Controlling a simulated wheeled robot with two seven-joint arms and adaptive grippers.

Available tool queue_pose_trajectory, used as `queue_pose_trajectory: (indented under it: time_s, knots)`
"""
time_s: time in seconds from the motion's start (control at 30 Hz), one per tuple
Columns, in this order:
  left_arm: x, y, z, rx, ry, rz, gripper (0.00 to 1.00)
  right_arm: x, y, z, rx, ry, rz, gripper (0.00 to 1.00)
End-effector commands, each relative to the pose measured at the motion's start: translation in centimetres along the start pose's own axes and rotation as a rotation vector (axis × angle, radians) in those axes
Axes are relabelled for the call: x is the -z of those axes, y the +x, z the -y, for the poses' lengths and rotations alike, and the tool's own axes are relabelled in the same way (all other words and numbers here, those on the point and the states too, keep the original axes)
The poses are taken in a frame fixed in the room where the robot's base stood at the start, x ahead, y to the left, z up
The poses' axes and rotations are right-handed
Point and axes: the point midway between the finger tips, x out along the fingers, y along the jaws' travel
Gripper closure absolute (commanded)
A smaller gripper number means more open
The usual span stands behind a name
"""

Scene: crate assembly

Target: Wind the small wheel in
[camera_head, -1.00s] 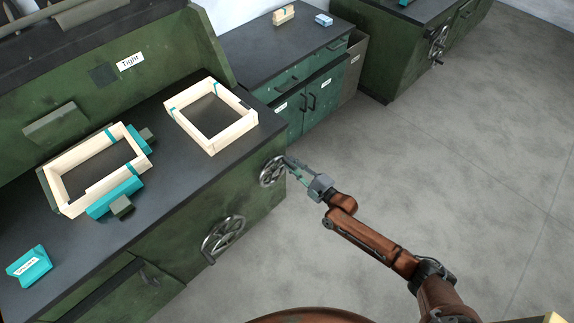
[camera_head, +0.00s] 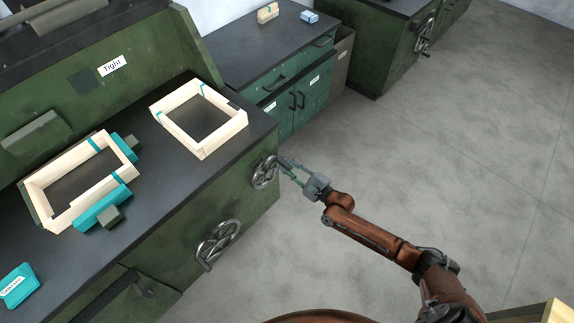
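The small wheel (camera_head: 264,173) is a grey spoked handwheel on the green side of the workbench, near its right corner. My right gripper (camera_head: 283,163) reaches it from the right, with its fingertips at the wheel's upper right rim. Two fingers show, but the picture is too small to tell whether they are closed on the rim or its handle. A larger handwheel (camera_head: 218,241) sits lower and to the left on the same side. My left gripper is out of view.
The bench top holds a wooden frame (camera_head: 160,119), a second frame (camera_head: 62,219) with teal clamps, and a teal block (camera_head: 18,286). A label reading "Tight" (camera_head: 112,65) is on the raised back. Another cabinet (camera_head: 285,62) stands behind. The floor to the right is clear.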

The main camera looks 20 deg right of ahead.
Motion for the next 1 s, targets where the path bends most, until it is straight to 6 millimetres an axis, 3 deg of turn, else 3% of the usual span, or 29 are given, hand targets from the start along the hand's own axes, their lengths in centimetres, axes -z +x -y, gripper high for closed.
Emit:
queue_pose_trajectory:
  time_s: [0.27, 0.57, 0.73, 1.0]
  knots:
    - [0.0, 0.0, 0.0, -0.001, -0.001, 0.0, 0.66, 0.1, 0.0, -0.1, -0.001, -0.001, -0.001, 0.64]
    - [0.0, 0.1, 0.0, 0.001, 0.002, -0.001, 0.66, 0.1, -0.2, -0.1, -0.001, -0.001, -0.001, 0.64]
    - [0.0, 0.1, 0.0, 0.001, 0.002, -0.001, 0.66, 0.2, -2.3, -0.1, -0.002, -0.001, -0.002, 0.64]
    - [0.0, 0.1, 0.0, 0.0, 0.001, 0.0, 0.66, 0.2, -7.9, -0.1, -0.003, -0.002, -0.003, 0.64]
